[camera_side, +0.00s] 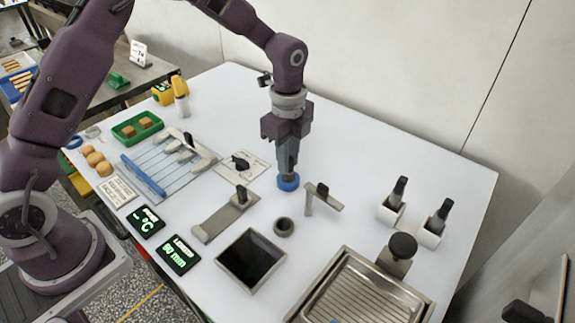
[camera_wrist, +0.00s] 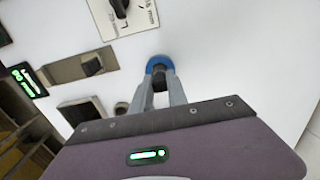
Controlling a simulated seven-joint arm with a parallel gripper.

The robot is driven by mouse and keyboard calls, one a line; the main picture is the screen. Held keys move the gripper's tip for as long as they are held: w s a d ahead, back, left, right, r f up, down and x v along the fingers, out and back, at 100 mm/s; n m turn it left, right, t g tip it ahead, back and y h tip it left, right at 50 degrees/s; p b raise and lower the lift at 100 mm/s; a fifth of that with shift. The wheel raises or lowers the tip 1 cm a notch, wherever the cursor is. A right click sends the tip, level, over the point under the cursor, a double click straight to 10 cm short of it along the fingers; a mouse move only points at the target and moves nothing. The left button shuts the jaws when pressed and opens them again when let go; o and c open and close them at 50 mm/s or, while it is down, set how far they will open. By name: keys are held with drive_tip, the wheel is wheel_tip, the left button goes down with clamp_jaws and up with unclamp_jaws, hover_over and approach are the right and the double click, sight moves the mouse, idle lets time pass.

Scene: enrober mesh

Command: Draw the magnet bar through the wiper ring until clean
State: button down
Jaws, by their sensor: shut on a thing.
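My gripper (camera_side: 288,168) points straight down over the middle of the white table. It is shut on a dark grip with a round blue piece (camera_side: 288,182) at its lower end. In the wrist view the blue piece (camera_wrist: 158,62) shows as a rim around the dark grip, between the fingertips. I cannot tell whether a bar hangs below it, or whether it touches the table. A small grey ring (camera_side: 284,227) lies on the table in front of my gripper. I cannot tell for sure which part is the magnet bar or the wiper ring.
An open dark square bin (camera_side: 250,261) stands in front. A bracket with a black knob (camera_side: 322,189) stands close right, and a metal plate with a dark block (camera_side: 226,217) lies left. White holders (camera_side: 391,210) and a ribbed tray (camera_side: 366,293) are at right.

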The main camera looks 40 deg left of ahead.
drive_tip(key=shift+r, duration=4.3)
drive_tip(key=shift+r, duration=0.8)
drive_tip(key=shift+f, duration=5.9)
drive_tip(key=shift+r, duration=5.7)
